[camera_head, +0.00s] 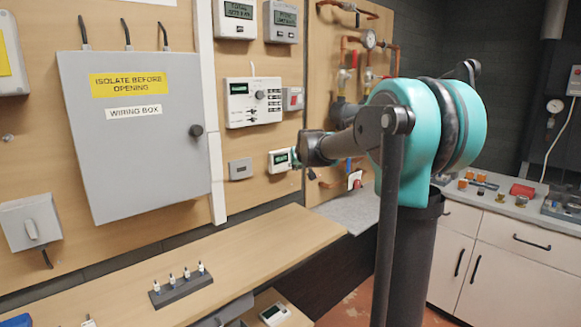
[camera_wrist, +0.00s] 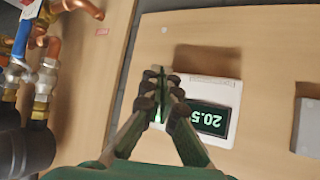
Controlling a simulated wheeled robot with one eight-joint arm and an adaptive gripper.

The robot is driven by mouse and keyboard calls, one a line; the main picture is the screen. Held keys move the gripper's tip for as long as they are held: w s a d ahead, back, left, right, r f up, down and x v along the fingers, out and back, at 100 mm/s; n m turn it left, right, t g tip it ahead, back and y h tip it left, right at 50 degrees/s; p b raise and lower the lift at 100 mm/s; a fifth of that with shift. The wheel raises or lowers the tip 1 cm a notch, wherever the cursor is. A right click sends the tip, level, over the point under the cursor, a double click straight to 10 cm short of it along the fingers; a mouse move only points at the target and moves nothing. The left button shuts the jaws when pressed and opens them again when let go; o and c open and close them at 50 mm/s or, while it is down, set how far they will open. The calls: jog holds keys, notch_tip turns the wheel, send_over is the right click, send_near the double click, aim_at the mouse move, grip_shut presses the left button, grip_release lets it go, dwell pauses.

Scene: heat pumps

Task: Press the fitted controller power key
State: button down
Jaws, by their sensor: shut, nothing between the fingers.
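A small white controller (camera_head: 281,160) with a dark display is fitted on the wooden wall panel. In the wrist view the controller (camera_wrist: 237,95) appears upside down, its green-lit display (camera_wrist: 211,119) reading 20.5. My gripper (camera_wrist: 161,82) is shut and empty, with its fingertips over the controller's left part in that view. The fingers cover the face beside the display, so I cannot make out the power key. Whether the tips touch the face is not clear. In the head view my gripper (camera_head: 296,158) is at the controller's right side, mostly hidden behind my arm.
A larger white control unit (camera_head: 253,102) is above, and a grey box (camera_head: 240,169) is to the left. Copper pipes and valves (camera_wrist: 42,75) stand left in the wrist view. A wooden shelf (camera_head: 230,255) lies below, with a loose controller (camera_head: 273,313) under it.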

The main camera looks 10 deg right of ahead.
jog(key=shift+w+a, duration=0.25)
jog(key=shift+w, duration=0.1)
jog(key=shift+w+a, duration=0.2)
jog(key=shift+w, duration=0.05)
dwell(0.8)
dwell(0.3)
jog(key=shift+s+d, duration=0.45)
jog(key=shift+s, duration=0.15)
jog(key=s+d, duration=0.1)
jog(key=s, duration=0.1)
jog(key=s+d, duration=0.2)
dwell(0.5)
